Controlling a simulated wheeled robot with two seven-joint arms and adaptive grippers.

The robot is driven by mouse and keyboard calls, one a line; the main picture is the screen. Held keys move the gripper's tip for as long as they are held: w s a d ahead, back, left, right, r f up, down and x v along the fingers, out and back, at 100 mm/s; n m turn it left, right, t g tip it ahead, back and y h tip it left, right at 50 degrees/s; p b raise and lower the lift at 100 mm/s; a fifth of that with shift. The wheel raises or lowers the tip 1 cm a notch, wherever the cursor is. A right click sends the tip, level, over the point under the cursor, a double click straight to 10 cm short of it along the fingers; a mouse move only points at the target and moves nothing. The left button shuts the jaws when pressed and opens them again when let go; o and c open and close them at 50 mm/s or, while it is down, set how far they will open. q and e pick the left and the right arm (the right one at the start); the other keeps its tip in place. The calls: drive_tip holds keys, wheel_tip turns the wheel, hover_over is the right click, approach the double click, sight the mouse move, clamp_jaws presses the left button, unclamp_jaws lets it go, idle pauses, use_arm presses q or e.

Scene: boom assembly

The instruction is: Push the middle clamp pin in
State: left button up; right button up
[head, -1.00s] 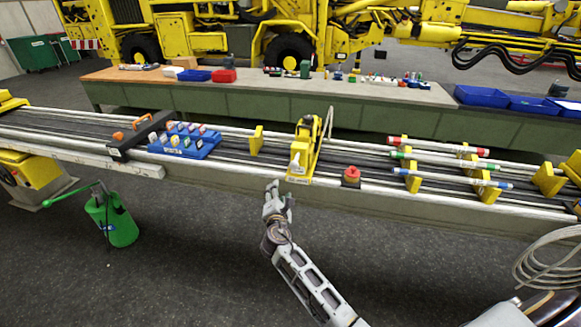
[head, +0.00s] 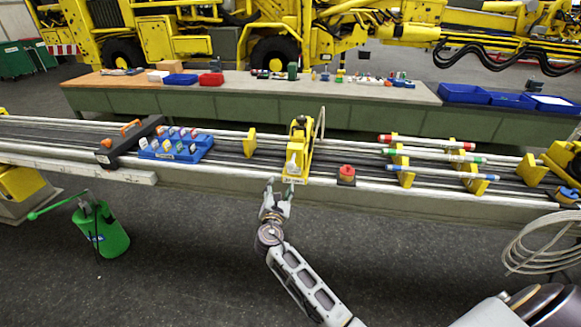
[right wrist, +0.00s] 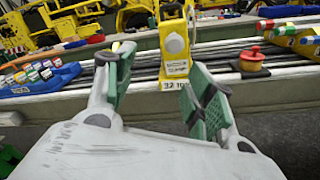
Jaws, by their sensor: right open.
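A yellow upright unit (head: 297,155) with a pale round-topped part on its front stands on the long rail beam. In the right wrist view its post (right wrist: 174,42) bears a pale round part (right wrist: 175,45) and a white label at its foot. I cannot make out for sure which part is the middle clamp pin. My right gripper (head: 278,187) is in front of the beam, just below and slightly left of the unit. In the right wrist view the gripper (right wrist: 160,68) has its green-padded fingers apart and nothing between them. My left gripper is not in view.
A red knob (head: 346,171) sits right of the unit. Rods with red, green and blue bands lie in yellow holders (head: 407,177) further right. A blue tray (head: 178,148) of small parts is on the left. A green can (head: 103,234) stands on the floor.

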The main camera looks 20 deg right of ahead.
drive_tip(key=shift+s+d+n+g+h, duration=0.25)
drive_tip(key=shift+d+n, duration=0.15)
drive_tip(key=shift+n, duration=0.7)
drive_tip(key=shift+s+d+n+g+h, duration=0.15)
drive_tip(key=shift+s+d+n+h, duration=0.15)
drive_tip(key=shift+n, duration=0.8)
drive_tip(key=shift+w, duration=0.1)
drive_tip(key=shift+r, duration=0.1)
